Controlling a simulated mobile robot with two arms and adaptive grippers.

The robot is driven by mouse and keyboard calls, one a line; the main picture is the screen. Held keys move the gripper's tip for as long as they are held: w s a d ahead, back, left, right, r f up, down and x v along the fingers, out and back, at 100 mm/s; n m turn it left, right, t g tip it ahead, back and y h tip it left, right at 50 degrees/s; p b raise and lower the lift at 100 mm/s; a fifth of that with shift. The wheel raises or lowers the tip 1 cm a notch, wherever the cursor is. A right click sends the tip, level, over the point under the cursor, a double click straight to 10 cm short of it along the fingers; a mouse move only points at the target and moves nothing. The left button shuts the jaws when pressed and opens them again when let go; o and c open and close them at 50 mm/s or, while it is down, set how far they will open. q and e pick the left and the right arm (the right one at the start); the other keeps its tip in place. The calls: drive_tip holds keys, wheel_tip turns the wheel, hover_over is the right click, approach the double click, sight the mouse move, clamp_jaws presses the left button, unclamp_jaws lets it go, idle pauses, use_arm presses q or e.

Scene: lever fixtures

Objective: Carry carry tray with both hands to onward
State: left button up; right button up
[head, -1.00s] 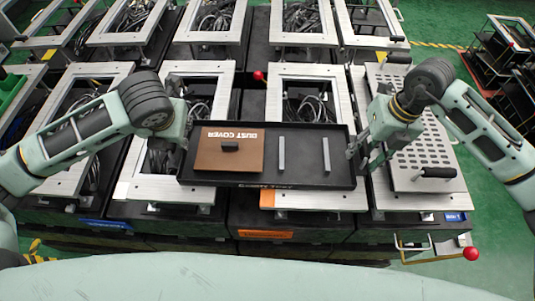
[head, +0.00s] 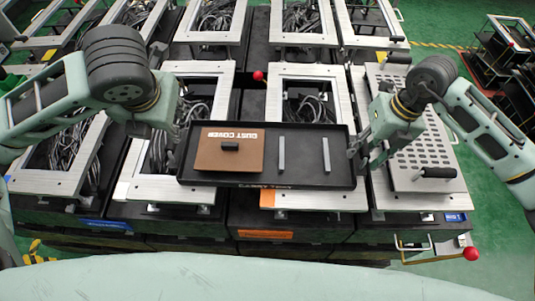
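The carry tray (head: 300,184) is black, shallow and wide. It sits level across the front edges of two middle frames; whether it rests on them or hangs just above is unclear. In it lie a brown dust cover (head: 215,160) with a black handle and two grey bars (head: 281,155). My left gripper (head: 174,137) is at the tray's left end, its fingers mostly hidden by my wrist. My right gripper (head: 357,150) is at the tray's right end, its dark fingers against the wall. I cannot tell whether either grips it. A place marked onward is not readable.
Silver frames over black bins with cables (head: 75,150) stand in rows. A perforated plate with a black handle (head: 432,172) is at right. A red ball knob (head: 471,254) sticks out at front right, another (head: 258,75) behind the tray.

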wheel_tip(320, 180, up, 11)
drive_tip(key=d, duration=0.2)
drive_tip(key=shift+d, duration=0.15)
idle(0.5)
